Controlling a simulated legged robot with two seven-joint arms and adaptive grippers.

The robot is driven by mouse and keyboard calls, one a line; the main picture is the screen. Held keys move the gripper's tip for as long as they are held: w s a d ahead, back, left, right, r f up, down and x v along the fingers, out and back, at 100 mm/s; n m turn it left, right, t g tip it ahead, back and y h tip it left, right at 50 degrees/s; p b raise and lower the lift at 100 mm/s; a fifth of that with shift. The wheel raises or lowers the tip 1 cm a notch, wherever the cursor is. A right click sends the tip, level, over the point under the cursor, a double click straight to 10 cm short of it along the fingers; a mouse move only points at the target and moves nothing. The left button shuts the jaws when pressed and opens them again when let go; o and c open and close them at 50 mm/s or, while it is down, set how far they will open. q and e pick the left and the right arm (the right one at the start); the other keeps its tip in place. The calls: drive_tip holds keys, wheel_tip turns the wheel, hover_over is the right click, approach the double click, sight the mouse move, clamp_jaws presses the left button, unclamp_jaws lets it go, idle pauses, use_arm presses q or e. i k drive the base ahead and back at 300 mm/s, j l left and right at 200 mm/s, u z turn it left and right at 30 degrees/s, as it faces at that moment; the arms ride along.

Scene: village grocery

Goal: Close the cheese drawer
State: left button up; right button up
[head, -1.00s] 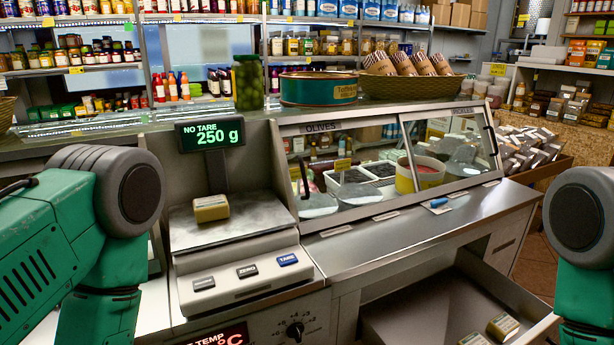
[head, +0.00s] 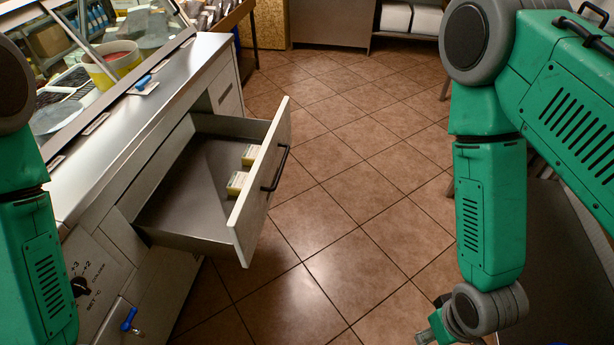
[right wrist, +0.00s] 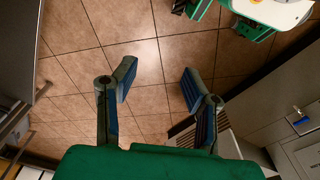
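The cheese drawer (head: 190,215) is pulled out of the counter in the head view. Its pale front panel (head: 262,185) has a dark bar handle (head: 277,168) on the outside. Two small cheese packs, one nearer (head: 236,183) and one farther (head: 250,155), lie inside against the front. My right gripper (head: 428,336) is at the bottom edge of the head view, partly cut off, right of the drawer and apart from it. In the right wrist view my right gripper (right wrist: 160,84) has its fingers spread with only floor between them. My left arm shows at the left; its gripper is out of frame.
Open tiled floor (head: 350,190) lies right of the drawer. The steel counter (head: 120,130) runs along the left, with a dial (head: 80,287) and a blue-handled valve (head: 128,320) below. A dark surface (head: 560,260) stands behind my right arm.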

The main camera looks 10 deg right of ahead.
sight(179, 201)
drive_tip(key=i+u, duration=0.2)
drive_tip(key=u, duration=0.3)
drive_tip(key=i+l+u, duration=0.15)
drive_tip(key=u, duration=0.3)
